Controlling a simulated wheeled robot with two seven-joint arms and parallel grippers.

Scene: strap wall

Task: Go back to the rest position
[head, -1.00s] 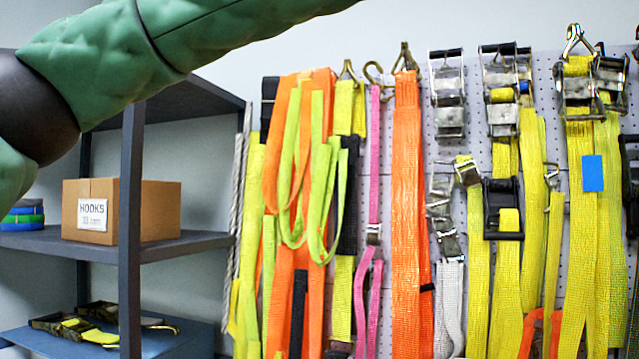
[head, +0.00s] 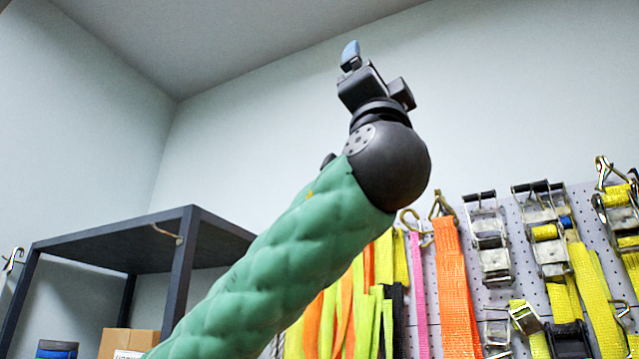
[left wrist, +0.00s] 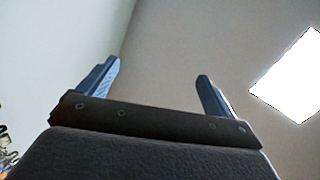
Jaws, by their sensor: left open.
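My left arm, in a green padded sleeve, rises from the bottom left in the head view. My left gripper (head: 350,55) is at its top, raised above the strap wall in front of the plain wall. In the left wrist view the left gripper (left wrist: 158,88) has its two blue fingers wide apart with nothing between them. It points up toward the ceiling (left wrist: 165,40). My right gripper is in neither view.
A pegboard (head: 520,250) hung with orange, yellow and pink straps (head: 456,285) and metal ratchets (head: 490,235) is at the right. A dark shelf (head: 150,235) with a cardboard box (head: 125,342) stands at the left. The space around the raised gripper looks clear.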

